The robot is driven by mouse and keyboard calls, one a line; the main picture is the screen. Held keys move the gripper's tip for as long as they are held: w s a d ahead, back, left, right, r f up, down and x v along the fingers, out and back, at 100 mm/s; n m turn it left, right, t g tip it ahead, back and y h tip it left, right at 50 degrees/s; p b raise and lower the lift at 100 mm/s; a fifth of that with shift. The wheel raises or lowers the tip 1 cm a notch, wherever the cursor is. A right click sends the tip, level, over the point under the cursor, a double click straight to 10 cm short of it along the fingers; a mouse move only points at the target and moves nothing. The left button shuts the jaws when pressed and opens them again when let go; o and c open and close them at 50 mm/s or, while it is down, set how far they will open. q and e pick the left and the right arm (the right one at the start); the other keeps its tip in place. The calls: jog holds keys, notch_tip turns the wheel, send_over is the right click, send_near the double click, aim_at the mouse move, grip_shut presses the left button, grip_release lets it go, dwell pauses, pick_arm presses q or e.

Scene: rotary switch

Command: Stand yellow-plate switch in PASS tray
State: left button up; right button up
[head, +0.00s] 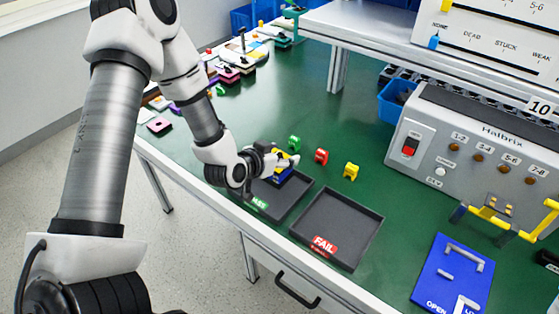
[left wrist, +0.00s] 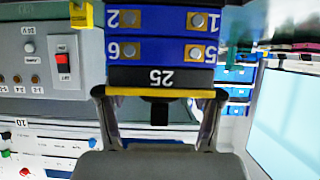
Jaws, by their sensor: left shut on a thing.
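The yellow-plate switch (head: 280,172) has a blue body, seen over the back part of the PASS tray (head: 285,207) in the head view. In the left wrist view the blue switch body (left wrist: 160,35) fills the top middle, with brass screws, upside-down digits and a black "25" band above a yellow plate edge (left wrist: 160,92). My left gripper (head: 288,160) is shut on the switch, with a finger on each side of its yellow-plate end. I cannot tell whether the switch touches the tray floor. My right gripper is not in view.
The FAIL tray (head: 338,228) is empty, beside the PASS tray. Green (head: 294,142), red (head: 321,156) and yellow (head: 351,170) small pieces stand behind the trays. The Halbrix tester (head: 470,140) and a blue OPEN board (head: 452,272) are at right.

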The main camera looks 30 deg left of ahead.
pick_arm(q)
jog(key=f, duration=0.2)
jog(key=a+f, duration=0.1)
jog(key=shift+w+f, duration=0.25)
jog(key=shift+f, duration=0.05)
jog(key=shift+w+d+f, duration=0.1)
jog(key=shift+w+f, duration=0.05)
jog(key=shift+f, duration=0.1)
jog(key=o, duration=1.3)
